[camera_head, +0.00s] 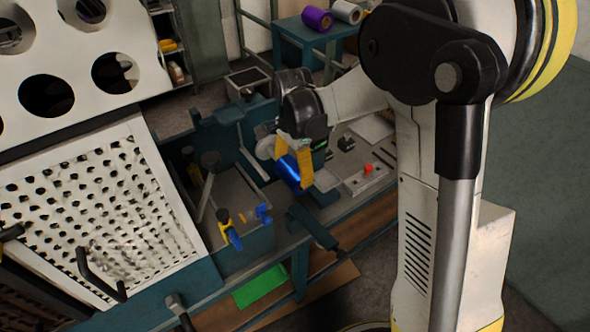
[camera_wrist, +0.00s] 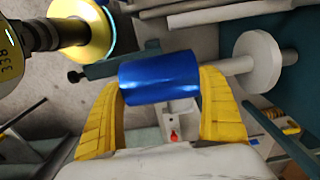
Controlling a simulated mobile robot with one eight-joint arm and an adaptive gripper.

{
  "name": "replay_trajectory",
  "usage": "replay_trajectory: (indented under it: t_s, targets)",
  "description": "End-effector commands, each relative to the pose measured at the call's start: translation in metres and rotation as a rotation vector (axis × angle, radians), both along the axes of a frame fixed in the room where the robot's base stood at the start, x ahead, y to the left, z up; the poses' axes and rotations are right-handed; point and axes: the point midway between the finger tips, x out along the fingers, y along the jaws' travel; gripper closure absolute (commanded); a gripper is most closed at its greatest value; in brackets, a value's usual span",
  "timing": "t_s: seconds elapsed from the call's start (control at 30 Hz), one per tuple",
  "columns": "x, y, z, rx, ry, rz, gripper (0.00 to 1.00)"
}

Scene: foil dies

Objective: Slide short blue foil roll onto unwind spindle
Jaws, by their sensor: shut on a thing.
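The short blue foil roll (camera_wrist: 160,78) is held between the two yellow fingers of my gripper (camera_wrist: 163,88), one finger at each end in the wrist view. In the head view the blue roll (camera_head: 289,173) hangs at the yellow fingers (camera_head: 293,160) above the workbench. The pale unwind spindle (camera_wrist: 238,66) carries a round white flange (camera_wrist: 260,62) and points at the roll's right end in the wrist view. The right finger and roll hide part of it, so I cannot tell whether the spindle enters the roll's core.
A purple roll (camera_head: 317,18) and a silver roll (camera_head: 347,12) are on a teal table at the back. A red knob (camera_head: 368,168) is on the bench, right of the roll. A perforated white panel (camera_head: 100,205) stands at the left. Blue and yellow clamps (camera_head: 229,235) are at the front.

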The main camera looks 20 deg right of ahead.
Motion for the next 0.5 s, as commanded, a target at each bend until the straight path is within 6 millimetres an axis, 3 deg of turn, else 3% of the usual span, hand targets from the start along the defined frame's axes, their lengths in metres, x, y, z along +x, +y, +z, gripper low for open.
replay_trajectory:
  t_s: [0.5]
  targets:
    - [0.012, 0.004, 0.0, 0.0, 0.0, 0.0, 0.54]
